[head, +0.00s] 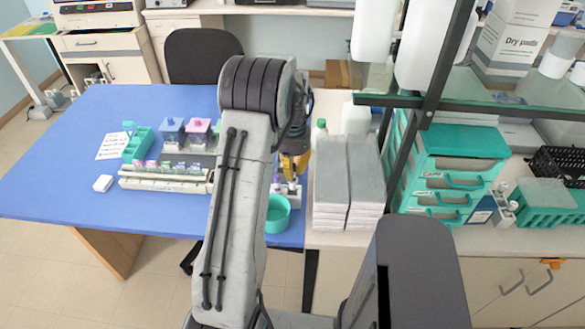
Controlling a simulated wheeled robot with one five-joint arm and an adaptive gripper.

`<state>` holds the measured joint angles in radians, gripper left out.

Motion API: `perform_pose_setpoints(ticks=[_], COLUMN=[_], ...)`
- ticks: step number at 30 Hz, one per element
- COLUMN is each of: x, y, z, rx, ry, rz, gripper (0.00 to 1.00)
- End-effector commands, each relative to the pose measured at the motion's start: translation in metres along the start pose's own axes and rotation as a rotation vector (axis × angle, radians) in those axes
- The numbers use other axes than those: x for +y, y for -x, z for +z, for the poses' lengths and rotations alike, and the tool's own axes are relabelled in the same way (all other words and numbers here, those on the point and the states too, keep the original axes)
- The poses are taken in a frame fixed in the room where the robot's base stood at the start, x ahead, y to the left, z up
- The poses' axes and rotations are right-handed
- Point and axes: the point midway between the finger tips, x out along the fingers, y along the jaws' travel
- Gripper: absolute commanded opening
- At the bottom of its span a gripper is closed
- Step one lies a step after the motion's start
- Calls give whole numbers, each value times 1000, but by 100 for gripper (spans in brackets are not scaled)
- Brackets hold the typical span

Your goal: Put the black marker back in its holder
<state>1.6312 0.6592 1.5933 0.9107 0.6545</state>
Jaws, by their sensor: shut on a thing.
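My gripper (294,168), with yellow fingers, points down over the right edge of the blue table (60,185). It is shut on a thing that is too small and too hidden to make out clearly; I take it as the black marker. Just below the fingers is a small light block (291,196), partly hidden, which may be the marker holder. I cannot tell whether the held thing touches it. My arm hides the table to the left of the gripper.
A round teal dish (278,212) sits just below the block. Grey stacks (330,180) and a teal drawer unit (455,165) stand to the right. Staining jars (172,131), a teal rack (138,145) and a slide tray (160,182) lie left of my arm.

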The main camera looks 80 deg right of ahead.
Motion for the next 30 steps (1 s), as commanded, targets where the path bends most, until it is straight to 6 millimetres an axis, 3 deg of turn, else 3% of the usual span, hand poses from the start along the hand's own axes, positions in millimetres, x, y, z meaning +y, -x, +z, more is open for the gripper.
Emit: perform_pose_setpoints(ticks=[15, 30], x=[0, 0], y=[-33, -38], z=[0, -1], rx=[0, 0], ry=[0, 0], rz=[0, 0], gripper=[0, 0])
